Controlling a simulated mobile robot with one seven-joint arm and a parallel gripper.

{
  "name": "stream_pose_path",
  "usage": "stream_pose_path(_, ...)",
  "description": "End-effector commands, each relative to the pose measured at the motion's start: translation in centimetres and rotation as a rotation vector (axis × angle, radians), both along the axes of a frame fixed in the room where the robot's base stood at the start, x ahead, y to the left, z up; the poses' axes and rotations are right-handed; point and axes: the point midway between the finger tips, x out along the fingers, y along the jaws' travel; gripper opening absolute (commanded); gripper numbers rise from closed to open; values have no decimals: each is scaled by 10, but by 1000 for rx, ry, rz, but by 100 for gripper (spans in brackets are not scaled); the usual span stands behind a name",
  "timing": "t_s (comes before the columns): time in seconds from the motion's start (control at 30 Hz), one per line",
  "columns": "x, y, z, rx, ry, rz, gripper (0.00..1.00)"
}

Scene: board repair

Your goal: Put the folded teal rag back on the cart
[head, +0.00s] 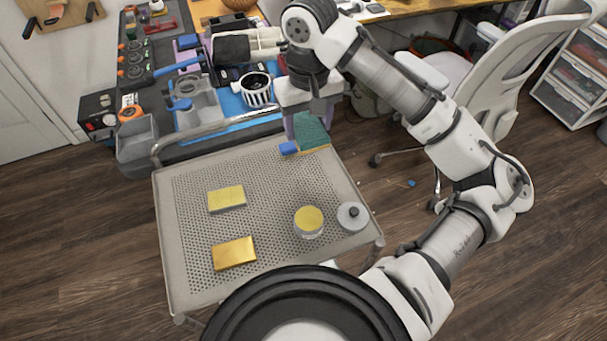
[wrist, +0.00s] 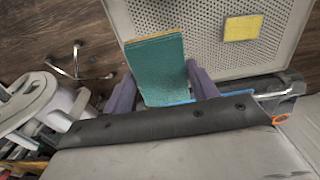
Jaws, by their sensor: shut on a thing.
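The folded teal rag (head: 313,132) has a teal face and a yellow edge. My gripper (head: 303,130) is shut on it, at the far right corner of the cart (head: 268,210). In the wrist view the rag (wrist: 162,72) sits between the two purple fingers of my gripper (wrist: 163,88). Its free end points toward the cart's perforated top (wrist: 200,20). I cannot tell whether the rag touches the cart top. A small blue piece (head: 289,148) shows beside the rag; I cannot tell what it belongs to.
On the cart lie a pale yellow pad (head: 227,198), a golden block (head: 233,253), a yellow-topped jar (head: 308,221) and a round grey tin (head: 352,216). The cart's middle is clear. A metal rail (head: 215,131) runs along its far edge, before the cluttered bench. A white chair (head: 500,75) stands right.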

Motion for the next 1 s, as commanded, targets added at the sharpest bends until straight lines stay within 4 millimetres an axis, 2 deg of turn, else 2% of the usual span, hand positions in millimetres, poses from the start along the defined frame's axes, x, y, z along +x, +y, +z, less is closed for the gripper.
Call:
stream_pose_path(0.1, -1, 1, -35, 6, 7, 0, 40)
stream_pose_path(0.4, 0, 0, -110, 5, 4, -2, 40)
stream_pose_path(0.67, 0, 0, -136, 1, 1, -1, 40)
stream_pose_path(0.87, 0, 0, -164, 0, 2, -2, 40)
stream_pose_path(1.0, 0, 0, -171, 0, 0, 0, 40)
